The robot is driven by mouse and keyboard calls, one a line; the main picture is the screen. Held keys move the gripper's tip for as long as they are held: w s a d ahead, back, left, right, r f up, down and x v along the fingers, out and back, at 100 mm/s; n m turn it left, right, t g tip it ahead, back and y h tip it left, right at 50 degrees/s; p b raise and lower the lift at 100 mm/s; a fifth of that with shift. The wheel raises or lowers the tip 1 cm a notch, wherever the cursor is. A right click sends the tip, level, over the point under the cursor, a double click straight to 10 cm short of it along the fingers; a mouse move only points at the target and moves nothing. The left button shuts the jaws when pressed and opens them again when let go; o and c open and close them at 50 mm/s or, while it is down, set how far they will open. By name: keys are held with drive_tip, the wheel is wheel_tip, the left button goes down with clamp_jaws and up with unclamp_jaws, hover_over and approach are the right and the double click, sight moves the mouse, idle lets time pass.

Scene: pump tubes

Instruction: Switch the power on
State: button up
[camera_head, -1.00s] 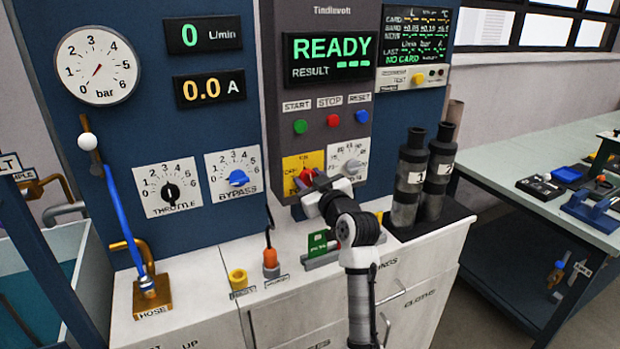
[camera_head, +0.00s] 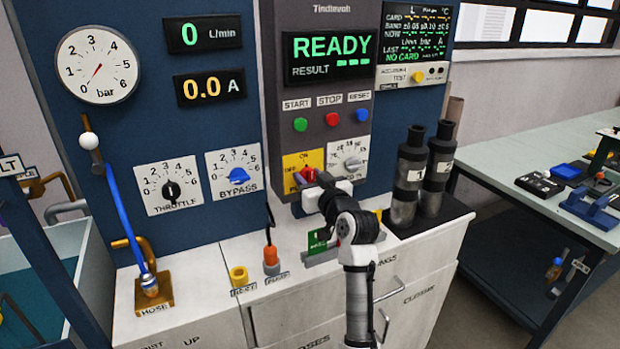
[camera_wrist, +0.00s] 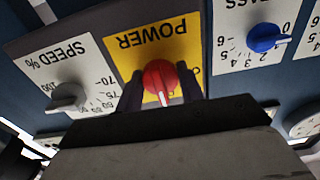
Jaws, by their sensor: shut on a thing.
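The red power knob (camera_wrist: 160,80) sits on a yellow plate (camera_wrist: 128,47) marked POWER, upside down in the wrist view. My gripper (camera_wrist: 160,90) is shut on this knob, with a dark finger on each side of it. In the head view my gripper (camera_head: 308,177) reaches the yellow power plate (camera_head: 292,162) on the lower panel, where an ON label shows at the top and an OFF label at the left. Most of the knob is hidden there by my gripper. The screen (camera_head: 328,57) reads READY.
A grey speed knob (camera_wrist: 67,96) is beside the power plate, and a blue bypass knob (camera_wrist: 264,37) is on the other side. Green, red and blue buttons (camera_head: 331,119) are above. Two dark cylinders (camera_head: 410,175) stand on the bench right of my arm.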

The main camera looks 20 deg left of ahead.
drive_tip(key=o, duration=1)
drive_tip(key=shift+d, duration=0.1)
drive_tip(key=b+v, duration=0.3)
drive_tip(key=v, duration=1)
drive_tip(key=shift+s+d+b, duration=0.2)
drive_tip(key=shift+s+b, duration=0.1)
drive_tip(key=shift+b, duration=0.1)
